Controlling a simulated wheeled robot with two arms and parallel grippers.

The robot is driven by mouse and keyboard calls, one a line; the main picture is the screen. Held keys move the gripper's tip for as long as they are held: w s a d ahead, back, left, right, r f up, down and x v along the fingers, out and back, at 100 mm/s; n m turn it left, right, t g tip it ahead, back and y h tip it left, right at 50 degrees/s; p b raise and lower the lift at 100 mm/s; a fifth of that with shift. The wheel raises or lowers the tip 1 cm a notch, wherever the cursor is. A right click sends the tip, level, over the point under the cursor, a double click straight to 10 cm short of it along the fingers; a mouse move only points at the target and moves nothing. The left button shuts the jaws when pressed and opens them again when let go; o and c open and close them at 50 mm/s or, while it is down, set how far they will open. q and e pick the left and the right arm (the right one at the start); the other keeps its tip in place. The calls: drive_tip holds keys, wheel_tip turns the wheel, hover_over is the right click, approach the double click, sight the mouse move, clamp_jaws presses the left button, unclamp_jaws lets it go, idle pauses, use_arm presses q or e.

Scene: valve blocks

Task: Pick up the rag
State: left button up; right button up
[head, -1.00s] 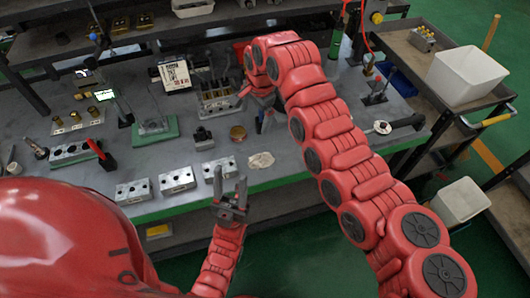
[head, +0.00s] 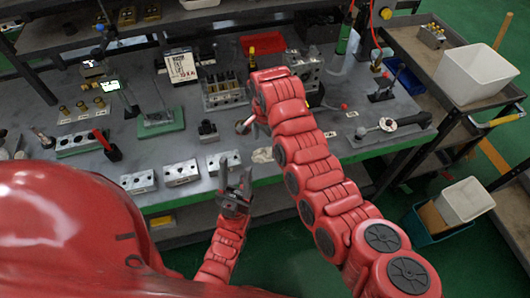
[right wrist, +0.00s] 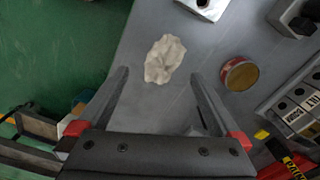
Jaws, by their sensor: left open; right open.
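The rag (right wrist: 164,59) is a small crumpled beige cloth lying flat on the grey bench. In the head view the rag (head: 262,155) is near the bench's front edge, partly beside my right arm. My right gripper (right wrist: 160,76) is open and empty, with the rag ahead of and between its fingers in the wrist view. The rag is not gripped; I cannot tell the exact height above it. In the head view the right gripper is mostly hidden by its arm. My left gripper (head: 236,188) is open and empty, in front of the bench edge, left of the rag.
A round tin (right wrist: 240,73) stands right of the rag in the wrist view. Metal valve blocks (head: 181,172) line the front of the bench to the left. A small black-topped block (head: 208,131) and a valve rack (head: 224,95) stand farther back. Bare bench surrounds the rag.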

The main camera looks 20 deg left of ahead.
sight(265, 149)
drive_tip(key=shift+f+p, duration=0.35)
drive_tip(key=shift+w+a+f+p, duration=0.1)
drive_tip(key=shift+f+p, duration=0.25)
drive_tip(key=shift+f, duration=0.8)
drive_tip(key=shift+w+a+f+p, duration=0.1)
drive_tip(key=shift+f+p, duration=0.2)
drive_tip(key=shift+f, duration=0.85)
drive_tip(key=c, duration=1.2)
drive_tip(key=shift+r, duration=0.2)
